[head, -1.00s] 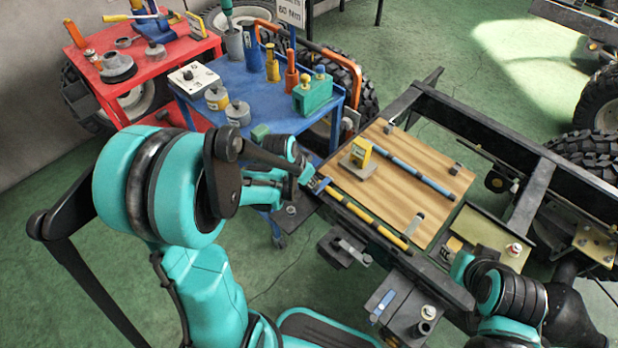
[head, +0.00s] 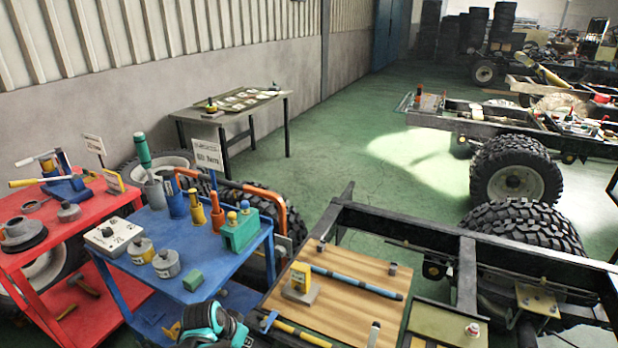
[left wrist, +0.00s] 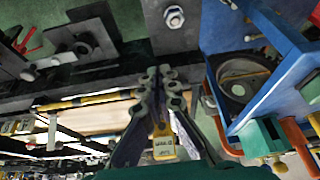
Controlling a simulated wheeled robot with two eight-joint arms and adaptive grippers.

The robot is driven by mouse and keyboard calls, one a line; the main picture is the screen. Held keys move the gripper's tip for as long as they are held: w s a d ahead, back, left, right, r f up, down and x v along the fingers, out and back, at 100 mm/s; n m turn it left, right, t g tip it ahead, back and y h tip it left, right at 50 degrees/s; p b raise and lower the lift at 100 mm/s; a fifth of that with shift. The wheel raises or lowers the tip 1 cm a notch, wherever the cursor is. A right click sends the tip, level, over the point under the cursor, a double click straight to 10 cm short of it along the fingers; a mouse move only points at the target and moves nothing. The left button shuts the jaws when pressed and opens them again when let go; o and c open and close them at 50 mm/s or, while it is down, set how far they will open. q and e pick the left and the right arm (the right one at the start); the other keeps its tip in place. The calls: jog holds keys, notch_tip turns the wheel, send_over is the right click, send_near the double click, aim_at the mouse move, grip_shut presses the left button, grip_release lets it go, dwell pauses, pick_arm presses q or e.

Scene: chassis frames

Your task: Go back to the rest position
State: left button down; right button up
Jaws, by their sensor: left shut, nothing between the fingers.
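My left gripper (head: 264,320) is low in the head view, beside the left edge of the wooden board (head: 345,285). Its teal wrist shows at the bottom edge. In the left wrist view the gripper (left wrist: 165,75) has its dark fingers together at the tips, with nothing between them. A yellow block with a label (left wrist: 164,142) shows behind and between the finger links there. My right gripper is not in the head view.
A blue cart (head: 203,292) with bottles and tins stands left of the board, beside a red cart (head: 95,215). A dark chassis frame (head: 400,222) surrounds the board. Green floor (head: 330,150) is clear beyond.

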pick_arm(q)
jog(key=s+d+r+n+t+y, duration=0.1)
jog(key=s+d+r+n+t, duration=0.1)
jog(key=s+r, duration=1)
jog(key=shift+s+d+r+n+t, duration=0.3)
jog(key=shift+d+r+n, duration=0.05)
jog(key=shift+d+n, duration=0.4)
jog(key=shift+a, duration=0.15)
